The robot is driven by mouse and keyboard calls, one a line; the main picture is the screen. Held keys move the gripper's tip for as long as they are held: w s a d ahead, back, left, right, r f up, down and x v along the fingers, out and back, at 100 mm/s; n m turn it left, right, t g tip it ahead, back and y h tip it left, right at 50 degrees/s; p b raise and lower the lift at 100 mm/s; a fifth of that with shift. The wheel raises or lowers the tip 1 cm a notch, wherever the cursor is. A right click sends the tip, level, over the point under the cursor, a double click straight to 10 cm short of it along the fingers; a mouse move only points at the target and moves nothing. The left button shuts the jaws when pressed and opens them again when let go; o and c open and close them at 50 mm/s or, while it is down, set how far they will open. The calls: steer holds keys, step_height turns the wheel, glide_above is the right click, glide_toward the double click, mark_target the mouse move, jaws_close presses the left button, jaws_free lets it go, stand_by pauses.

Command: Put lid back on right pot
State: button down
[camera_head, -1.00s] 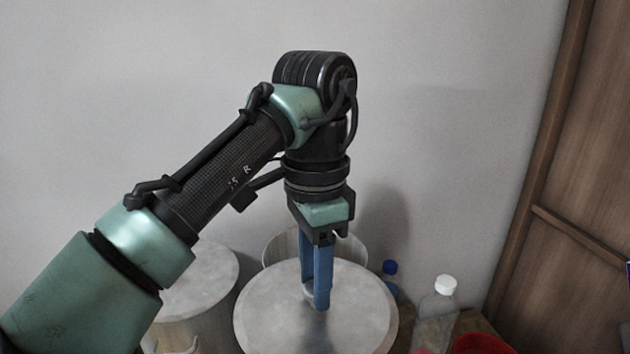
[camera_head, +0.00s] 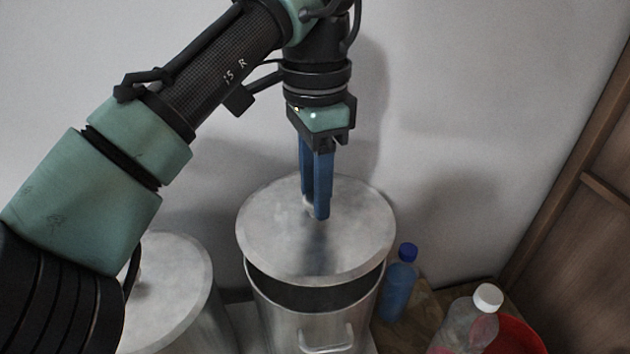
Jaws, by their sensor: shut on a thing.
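The round grey metal lid (camera_head: 275,245) hangs from my gripper (camera_head: 317,212). My gripper's blue fingers point down and are shut on the lid's handle, which is mostly hidden between them. The right pot (camera_head: 290,318), a metal drum with a side handle, stands below the lid. The lid covers most of its mouth, but a dark gap shows at the front between lid and rim. Whether the lid touches the back rim is hidden.
A second, lidded pot (camera_head: 170,300) stands to the left, partly behind my arm. A blue bottle (camera_head: 399,285), a clear bottle with white cap (camera_head: 470,322) and a red container (camera_head: 518,338) stand to the right. A wall is close behind.

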mark_target(314, 222)
steer(key=shift+w+f+b, duration=0.1)
steer(key=shift+f+b, duration=1.95)
steer(key=shift+b, duration=0.3)
steer(key=shift+f, duration=0.85)
steer(key=shift+p, duration=0.9)
steer(key=shift+f+p, duration=0.15)
steer(key=shift+p, duration=0.75)
stand_by(0.5)
jaws_free()
stand_by(0.3)
